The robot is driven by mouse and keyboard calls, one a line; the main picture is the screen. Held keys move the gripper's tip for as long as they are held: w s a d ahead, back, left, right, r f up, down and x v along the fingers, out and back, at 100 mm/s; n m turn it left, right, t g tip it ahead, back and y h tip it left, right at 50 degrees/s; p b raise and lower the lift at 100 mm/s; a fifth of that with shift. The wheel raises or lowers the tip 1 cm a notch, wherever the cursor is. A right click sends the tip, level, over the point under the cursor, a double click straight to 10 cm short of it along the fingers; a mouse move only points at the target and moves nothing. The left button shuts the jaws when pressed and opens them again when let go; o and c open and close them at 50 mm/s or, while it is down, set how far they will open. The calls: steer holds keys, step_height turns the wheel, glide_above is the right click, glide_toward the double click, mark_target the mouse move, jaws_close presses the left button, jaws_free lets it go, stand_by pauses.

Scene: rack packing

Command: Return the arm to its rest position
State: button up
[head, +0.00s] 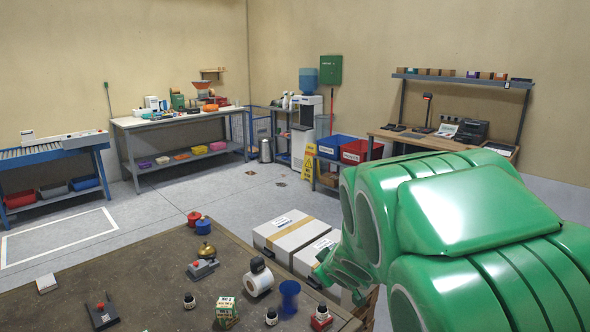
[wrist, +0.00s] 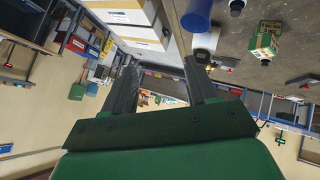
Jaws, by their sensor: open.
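My green arm fills the right side of the head view, bent over the right end of the dark table (head: 130,262). My gripper (wrist: 160,75) shows in the wrist view with its two dark fingers spread apart and nothing between them. In the head view the fingers are hidden behind the arm. In the wrist view the room appears turned over, with the table's objects at the upper right. The fingers touch nothing that I can see.
White cartons (head: 283,234) stand beyond the table's edge. A workbench (head: 185,119) and a desk (head: 435,140) stand farther off. The floor between is mostly clear.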

steer(key=s+d+r+m+g+h, duration=0.2)
steer(key=s+d+m, duration=0.1)
steer(key=s+d, duration=0.45)
steer(key=s+d+r+m+g+h, duration=0.2)
steer(key=s+d+m+h, duration=0.15)
steer(key=s+d, duration=0.4)
steer(key=s+a+m+g+y, duration=0.1)
steer(key=s+a+g, duration=0.2)
steer(key=s, duration=1)
steer(key=s+a+m+g+y, duration=0.1)
steer(key=s+a+g+y, duration=0.1)
steer(key=s, duration=1.2)
steer(key=a+g, duration=0.1)
steer(key=a, duration=0.1)
steer(key=shift+a+r+g, duration=0.3)
steer(key=shift+g, duration=0.1)
steer(key=shift+m+y, duration=0.25)
